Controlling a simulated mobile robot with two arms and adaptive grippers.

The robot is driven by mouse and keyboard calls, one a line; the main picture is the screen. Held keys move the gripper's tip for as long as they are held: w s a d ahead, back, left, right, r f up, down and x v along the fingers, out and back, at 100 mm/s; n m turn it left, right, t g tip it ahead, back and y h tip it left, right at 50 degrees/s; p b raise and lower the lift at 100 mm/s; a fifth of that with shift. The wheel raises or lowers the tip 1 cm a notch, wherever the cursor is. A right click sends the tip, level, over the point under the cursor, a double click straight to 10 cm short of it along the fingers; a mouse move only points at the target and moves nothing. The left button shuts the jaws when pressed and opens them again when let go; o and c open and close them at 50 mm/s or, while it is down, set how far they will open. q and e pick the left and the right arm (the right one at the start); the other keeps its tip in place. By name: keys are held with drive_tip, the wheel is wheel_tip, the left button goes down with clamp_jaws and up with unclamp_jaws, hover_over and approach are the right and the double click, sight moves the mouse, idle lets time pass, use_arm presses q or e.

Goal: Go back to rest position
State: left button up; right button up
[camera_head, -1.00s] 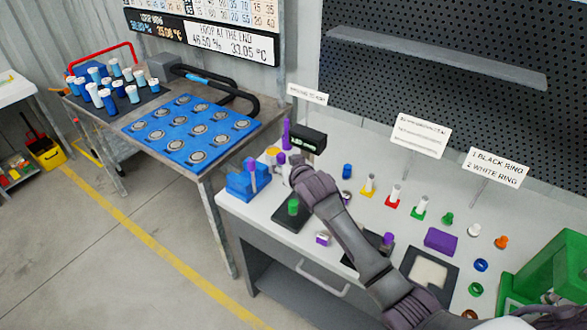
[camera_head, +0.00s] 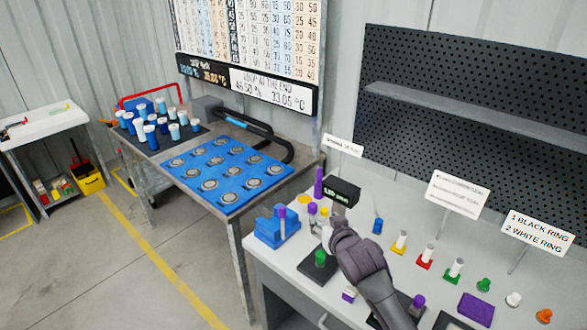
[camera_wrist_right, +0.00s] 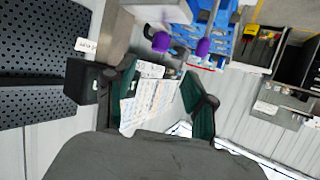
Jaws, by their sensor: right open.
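My right gripper (camera_head: 327,230) is above the white workbench (camera_head: 285,262), in front of the small black display box (camera_head: 342,190). Its fingers are small and hard to make out in the head view. In the right wrist view my right gripper (camera_wrist_right: 162,100) has its two dark green fingers spread apart, with nothing held between them. A black box (camera_wrist_right: 84,82) shows beyond the fingers on the left. Two purple knobs (camera_wrist_right: 160,42) show above them. My left gripper is in neither view.
A blue holder (camera_head: 277,230) stands left of the gripper, and a black pad with a green part (camera_head: 320,257) lies just below it. Small coloured parts, including a purple block (camera_head: 476,309), spread right. A blue plate (camera_head: 212,175) lies on the left table. Floor between is clear.

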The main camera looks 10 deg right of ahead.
drive_tip(key=s+f+g, duration=0.3)
drive_tip(key=s+f, duration=0.2)
drive_tip(key=s, duration=0.4)
drive_tip(key=s+f+g, duration=0.2)
drive_tip(key=s+f, duration=0.3)
drive_tip(key=s, duration=0.3)
drive_tip(key=s+f+n+g, duration=0.15)
drive_tip(key=s+g, duration=0.35)
drive_tip(key=s, duration=1.5)
wheel_tip(320, 180, down, 30)
drive_tip(key=s+g+b, duration=0.1)
drive_tip(key=s+b, duration=0.1)
drive_tip(key=b, duration=0.2)
drive_tip(key=s+d+f+g+b, duration=0.1)
drive_tip(key=s+d+f+b, duration=0.2)
drive_tip(key=s+f, duration=1.3)
wheel_tip(320, 180, down, 4)
drive_tip(key=shift+s+d+r+g, duration=0.15)
drive_tip(key=shift+d+r+g, duration=0.05)
drive_tip(key=shift+g, duration=0.1)
